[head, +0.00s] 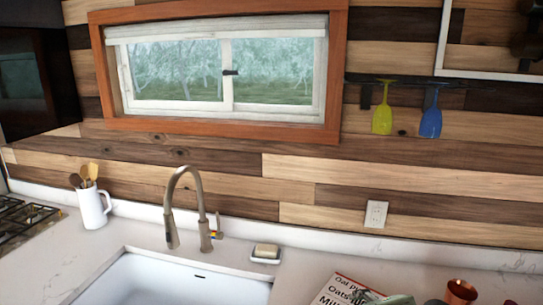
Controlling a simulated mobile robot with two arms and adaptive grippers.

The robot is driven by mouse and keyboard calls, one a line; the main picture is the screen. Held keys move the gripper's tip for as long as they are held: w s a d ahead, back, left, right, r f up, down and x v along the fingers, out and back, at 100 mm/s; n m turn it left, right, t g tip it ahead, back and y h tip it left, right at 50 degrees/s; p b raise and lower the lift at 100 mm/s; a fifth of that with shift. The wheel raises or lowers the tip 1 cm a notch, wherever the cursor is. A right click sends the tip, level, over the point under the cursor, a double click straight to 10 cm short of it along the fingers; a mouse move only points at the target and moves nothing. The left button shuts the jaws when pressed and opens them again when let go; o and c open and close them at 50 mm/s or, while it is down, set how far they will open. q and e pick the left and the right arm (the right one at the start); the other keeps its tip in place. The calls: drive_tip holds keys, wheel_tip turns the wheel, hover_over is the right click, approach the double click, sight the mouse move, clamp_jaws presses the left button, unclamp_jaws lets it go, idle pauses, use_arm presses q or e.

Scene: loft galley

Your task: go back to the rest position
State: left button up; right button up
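Neither of my grippers shows in the head view, and no part of my arms can be made out. Whether the grippers are open or hold anything cannot be seen. The view takes in a white counter (185,236) with a white sink (175,283) set into it, below a wood-plank wall and a window (225,72).
A faucet (190,205) rises behind the sink, with a soap dish (266,254) beside it. A utensil jug (92,208) stands near the stove (25,222). A printed sheet (340,291) and a copper cup (461,292) are at front right.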

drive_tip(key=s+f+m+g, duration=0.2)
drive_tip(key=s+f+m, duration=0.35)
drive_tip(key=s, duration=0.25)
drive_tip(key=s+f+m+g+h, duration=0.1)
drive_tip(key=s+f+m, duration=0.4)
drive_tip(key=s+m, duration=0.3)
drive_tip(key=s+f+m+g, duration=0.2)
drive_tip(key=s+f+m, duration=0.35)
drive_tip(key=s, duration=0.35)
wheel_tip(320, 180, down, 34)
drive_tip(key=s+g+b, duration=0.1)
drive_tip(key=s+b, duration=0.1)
drive_tip(key=b, duration=0.6)
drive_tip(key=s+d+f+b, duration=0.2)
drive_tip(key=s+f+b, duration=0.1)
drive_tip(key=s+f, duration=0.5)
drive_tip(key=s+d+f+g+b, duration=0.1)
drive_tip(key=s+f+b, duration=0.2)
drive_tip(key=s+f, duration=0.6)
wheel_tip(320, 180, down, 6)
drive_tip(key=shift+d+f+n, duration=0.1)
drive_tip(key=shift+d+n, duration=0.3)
